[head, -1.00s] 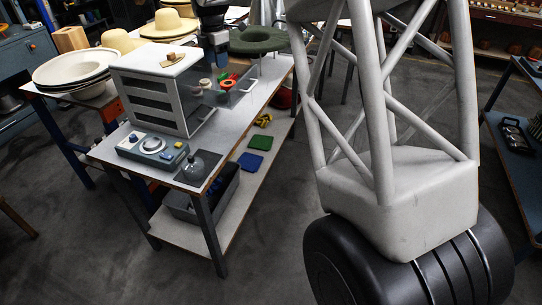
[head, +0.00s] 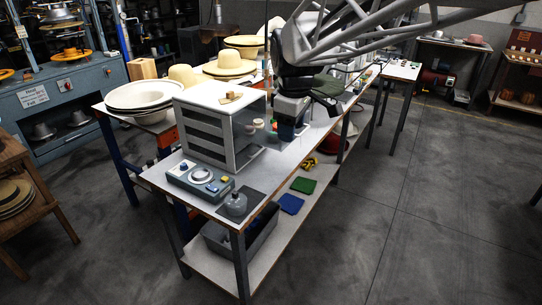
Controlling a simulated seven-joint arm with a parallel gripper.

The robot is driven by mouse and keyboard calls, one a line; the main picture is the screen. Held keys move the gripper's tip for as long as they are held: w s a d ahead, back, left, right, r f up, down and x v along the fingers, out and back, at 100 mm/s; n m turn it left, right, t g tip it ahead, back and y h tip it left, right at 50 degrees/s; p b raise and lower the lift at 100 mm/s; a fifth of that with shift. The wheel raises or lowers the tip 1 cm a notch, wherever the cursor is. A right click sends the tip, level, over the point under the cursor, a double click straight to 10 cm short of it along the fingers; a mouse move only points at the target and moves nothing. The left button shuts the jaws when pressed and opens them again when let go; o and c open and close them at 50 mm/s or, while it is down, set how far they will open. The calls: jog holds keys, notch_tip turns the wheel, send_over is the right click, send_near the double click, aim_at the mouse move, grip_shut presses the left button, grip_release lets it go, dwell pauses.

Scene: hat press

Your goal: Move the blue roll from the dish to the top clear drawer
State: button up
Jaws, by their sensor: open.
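My gripper (head: 291,128) hangs from the upper right above the workbench, beside the right side of the white cabinet, with its jaws open. The fingertips are small and partly hard to make out. Small coloured rolls show by the drawer, partly hidden.
A green hat form (head: 329,86) stands behind the gripper. White hat shapes (head: 143,96) are stacked at left. Blue and green pads lie on the lower shelf. The floor at right is clear.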

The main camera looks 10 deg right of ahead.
jog(key=s+f+m, duration=0.3)
jog(key=s+m, duration=0.2)
jog(key=s, duration=0.7)
jog(key=s+a+f+m+t, duration=0.1)
jog(key=s+f+m, duration=0.3)
jog(key=s, duration=0.8)
jog(key=shift+m, duration=0.7)
jog(key=shift+c, duration=0.4)
